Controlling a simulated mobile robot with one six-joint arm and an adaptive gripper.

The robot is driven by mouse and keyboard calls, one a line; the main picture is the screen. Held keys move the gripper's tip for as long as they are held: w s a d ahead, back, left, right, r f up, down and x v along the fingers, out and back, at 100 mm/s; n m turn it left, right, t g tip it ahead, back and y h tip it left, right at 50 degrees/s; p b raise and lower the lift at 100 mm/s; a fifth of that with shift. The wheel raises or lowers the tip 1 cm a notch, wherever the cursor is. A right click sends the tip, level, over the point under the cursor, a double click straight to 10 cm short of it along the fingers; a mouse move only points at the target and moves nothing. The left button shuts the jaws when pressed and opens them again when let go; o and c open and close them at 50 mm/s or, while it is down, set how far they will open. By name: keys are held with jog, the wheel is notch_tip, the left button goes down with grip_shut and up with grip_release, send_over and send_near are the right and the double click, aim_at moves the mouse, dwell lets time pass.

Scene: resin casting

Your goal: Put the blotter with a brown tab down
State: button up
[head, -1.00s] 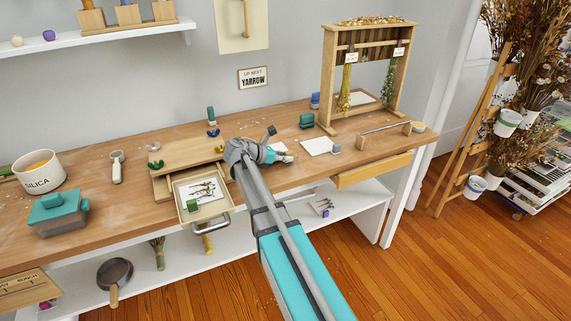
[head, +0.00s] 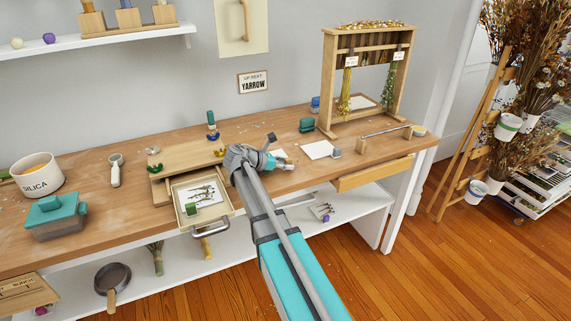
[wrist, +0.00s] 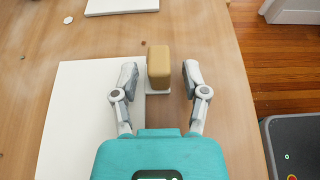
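The blotter with a brown tab is a flat white sheet (wrist: 82,110) with a brown block (wrist: 159,65) on a small pale strip at its right edge in the wrist view. The sheet appears to lie flat on the wooden bench. My gripper (wrist: 158,80) is open, with a finger on each side of the brown block and a visible gap on both sides. In the head view my gripper (head: 286,162) is low over the bench, and my arm hides most of this blotter.
Another white blotter (head: 318,149) with a grey tab (head: 335,153) lies to the right. A wooden rack (head: 326,90) stands behind it. An open drawer (head: 222,209) holding sprigs on a sheet juts out at the left. The bench (head: 120,210) has some bare room.

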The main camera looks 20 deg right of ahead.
jog(key=shift+r, duration=0.2)
jog(key=shift+a+r+p, duration=0.15)
jog(key=shift+a+p, duration=0.1)
jog(key=shift+p, duration=0.05)
jog(key=p+v, duration=0.4)
jog(key=v, duration=0.7)
jog(key=shift+a, duration=0.3)
dwell(1.4)
jog(key=shift+o, duration=0.5)
jog(key=d, duration=0.6)
jog(key=s+d+r+p, duration=0.1)
jog(key=d, duration=0.5)
jog(key=d+p, duration=0.1)
jog(key=d, duration=0.5)
jog(key=shift+s+r, duration=0.25)
